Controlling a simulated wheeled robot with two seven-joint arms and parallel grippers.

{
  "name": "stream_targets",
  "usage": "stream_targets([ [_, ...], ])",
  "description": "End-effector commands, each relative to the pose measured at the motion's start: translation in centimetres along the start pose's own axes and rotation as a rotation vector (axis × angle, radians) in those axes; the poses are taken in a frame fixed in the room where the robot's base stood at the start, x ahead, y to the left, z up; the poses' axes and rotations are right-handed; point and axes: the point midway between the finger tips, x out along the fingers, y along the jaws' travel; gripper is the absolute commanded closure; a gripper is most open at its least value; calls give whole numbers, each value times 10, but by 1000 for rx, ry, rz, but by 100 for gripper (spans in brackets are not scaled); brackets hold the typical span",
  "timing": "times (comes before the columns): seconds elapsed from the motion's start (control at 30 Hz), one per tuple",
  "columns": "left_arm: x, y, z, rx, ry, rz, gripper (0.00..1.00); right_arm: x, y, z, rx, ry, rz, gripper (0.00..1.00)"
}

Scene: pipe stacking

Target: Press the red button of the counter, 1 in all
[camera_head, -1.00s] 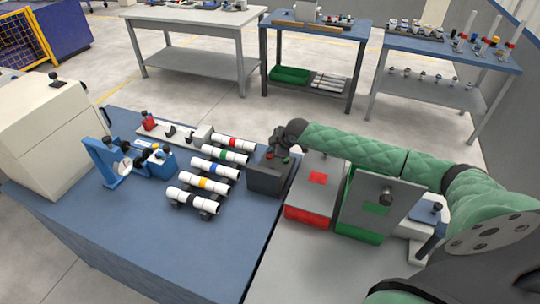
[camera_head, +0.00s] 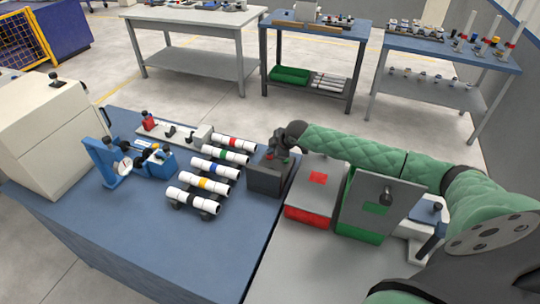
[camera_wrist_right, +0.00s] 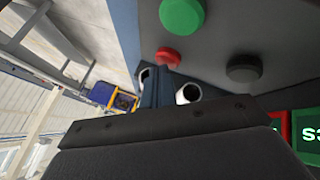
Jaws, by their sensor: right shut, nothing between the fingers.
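The counter (camera_head: 266,181) is a dark grey box at the right edge of the blue table. In the right wrist view its face carries a red button (camera_wrist_right: 168,57), a larger green button (camera_wrist_right: 182,18) and a black knob (camera_wrist_right: 243,68). My right gripper (camera_head: 281,152) is shut and empty, low over the counter's top, and hides most of the buttons in the head view. My left gripper is out of view.
Several white pipes with coloured bands (camera_head: 210,185) lie left of the counter. A blue fixture (camera_head: 130,163) stands farther left. A red box (camera_head: 312,200) and a green box (camera_head: 362,215) stand right of the counter, under my right arm. The front of the blue table is clear.

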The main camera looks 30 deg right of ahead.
Motion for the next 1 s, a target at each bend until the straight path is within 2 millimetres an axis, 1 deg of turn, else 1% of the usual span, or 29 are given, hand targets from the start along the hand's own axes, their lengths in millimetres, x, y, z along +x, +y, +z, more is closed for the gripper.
stream_targets([
  [0.03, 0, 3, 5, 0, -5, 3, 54, 0, 0, 0, 0, -1, -1, 100],
  [0.1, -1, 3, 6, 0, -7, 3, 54, -1, 0, 0, 0, -1, -1, 100],
  [0.43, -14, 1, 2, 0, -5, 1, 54, -13, 7, -7, 0, 0, 0, 100],
  [0.83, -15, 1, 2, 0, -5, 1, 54, -14, 8, -7, 0, 0, 0, 100],
  [1.0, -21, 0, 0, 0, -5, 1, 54, -21, 12, -11, 0, 0, 0, 100],
])
